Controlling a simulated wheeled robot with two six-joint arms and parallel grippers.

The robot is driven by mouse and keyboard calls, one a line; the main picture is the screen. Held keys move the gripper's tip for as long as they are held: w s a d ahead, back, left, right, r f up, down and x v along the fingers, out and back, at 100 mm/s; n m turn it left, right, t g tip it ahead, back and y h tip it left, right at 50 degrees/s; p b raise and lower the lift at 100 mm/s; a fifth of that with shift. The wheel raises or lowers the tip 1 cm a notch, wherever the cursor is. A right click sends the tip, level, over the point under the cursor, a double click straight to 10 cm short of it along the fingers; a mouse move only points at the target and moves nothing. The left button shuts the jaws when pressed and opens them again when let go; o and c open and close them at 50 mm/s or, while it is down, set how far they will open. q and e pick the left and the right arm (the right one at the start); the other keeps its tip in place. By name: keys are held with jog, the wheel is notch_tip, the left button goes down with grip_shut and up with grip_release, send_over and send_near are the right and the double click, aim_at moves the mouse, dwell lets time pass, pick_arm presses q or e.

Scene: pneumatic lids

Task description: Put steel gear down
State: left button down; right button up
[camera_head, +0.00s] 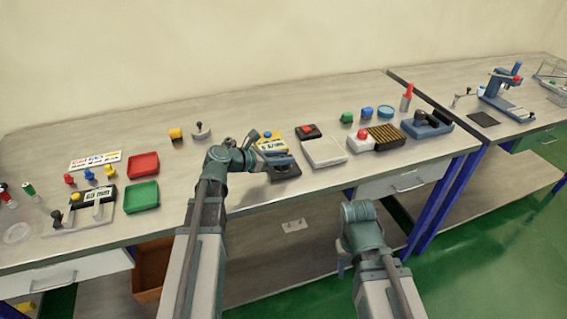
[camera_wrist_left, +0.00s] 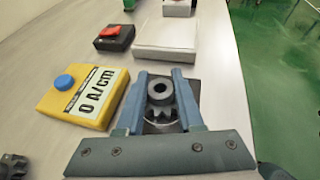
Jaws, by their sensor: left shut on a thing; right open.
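The steel gear (camera_wrist_left: 161,111), grey with a raised round hub and a centre hole, sits between the two blue fingers of my left gripper (camera_wrist_left: 160,97) in the left wrist view. The gripper is shut on it. In the head view my left gripper (camera_head: 277,161) is over a dark block (camera_head: 287,173) near the table's front edge and hides the gear. A dark surface (camera_wrist_left: 196,90) shows beneath the gear; I cannot tell whether they touch. My right gripper (camera_head: 342,262) hangs in front of the table, empty and open.
A yellow box (camera_wrist_left: 85,98) with a blue knob reading "0 A/cm" stands left of the left gripper. Beyond are a white plate (camera_head: 324,152) and a black box with a red top (camera_head: 307,131). Red (camera_head: 143,165) and green (camera_head: 141,197) trays lie left. The table between is clear.

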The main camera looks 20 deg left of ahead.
pick_arm(q)
jog(key=shift+f, duration=0.15)
jog(key=c, duration=0.5)
grip_release()
jog(key=shift+c, duration=0.2)
